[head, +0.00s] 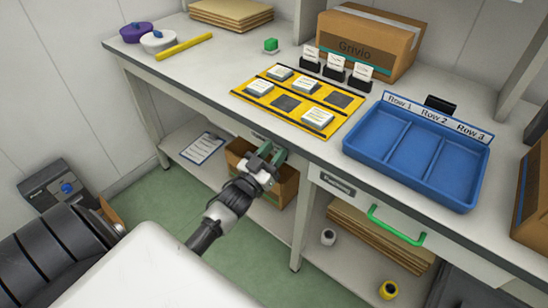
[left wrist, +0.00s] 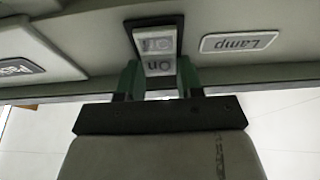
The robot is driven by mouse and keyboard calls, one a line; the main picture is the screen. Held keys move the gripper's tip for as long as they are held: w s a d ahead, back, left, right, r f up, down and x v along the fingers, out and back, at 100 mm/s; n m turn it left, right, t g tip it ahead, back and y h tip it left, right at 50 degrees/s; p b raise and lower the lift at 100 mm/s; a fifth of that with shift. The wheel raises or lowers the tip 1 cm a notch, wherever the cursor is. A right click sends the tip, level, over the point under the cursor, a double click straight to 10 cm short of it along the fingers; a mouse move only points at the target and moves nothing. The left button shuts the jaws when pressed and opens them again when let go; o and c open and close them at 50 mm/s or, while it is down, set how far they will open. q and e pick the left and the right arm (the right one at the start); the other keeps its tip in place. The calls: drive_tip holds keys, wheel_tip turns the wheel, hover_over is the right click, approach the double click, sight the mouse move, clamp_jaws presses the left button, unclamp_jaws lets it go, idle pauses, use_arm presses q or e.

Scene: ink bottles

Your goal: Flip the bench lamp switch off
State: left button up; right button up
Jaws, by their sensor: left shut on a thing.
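The bench lamp switch (left wrist: 155,42) shows in the left wrist view as a pale rocker in a dark frame, on the grey front of the bench. Its two halves read "Off" and "On", upside down in this view, with the "On" half nearer my gripper. A "Lamp" label plate (left wrist: 240,42) is beside it. My left gripper (left wrist: 162,82) has its green fingers on either side of the switch's "On" end and is shut on it. In the head view my left gripper (head: 265,155) is at the bench's front edge and hides the switch. My right gripper is not in view.
The bench top (head: 215,75) carries a yellow tray (head: 270,108), a blue row tray (head: 415,178) and a cardboard box (head: 368,42). A drawer with a green handle (head: 397,226) is right of my arm. A lower shelf holds a carton (head: 285,190) behind my gripper.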

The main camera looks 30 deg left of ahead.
use_arm(q)
drive_tip(key=o, duration=0.9)
drive_tip(key=shift+o, duration=0.2)
drive_tip(key=shift+s, duration=0.1)
drive_tip(key=v, duration=1)
drive_tip(key=shift+s, duration=0.3)
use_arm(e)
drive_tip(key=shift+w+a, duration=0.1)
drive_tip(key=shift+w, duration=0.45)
use_arm(q)
drive_tip(key=shift+f, duration=0.2)
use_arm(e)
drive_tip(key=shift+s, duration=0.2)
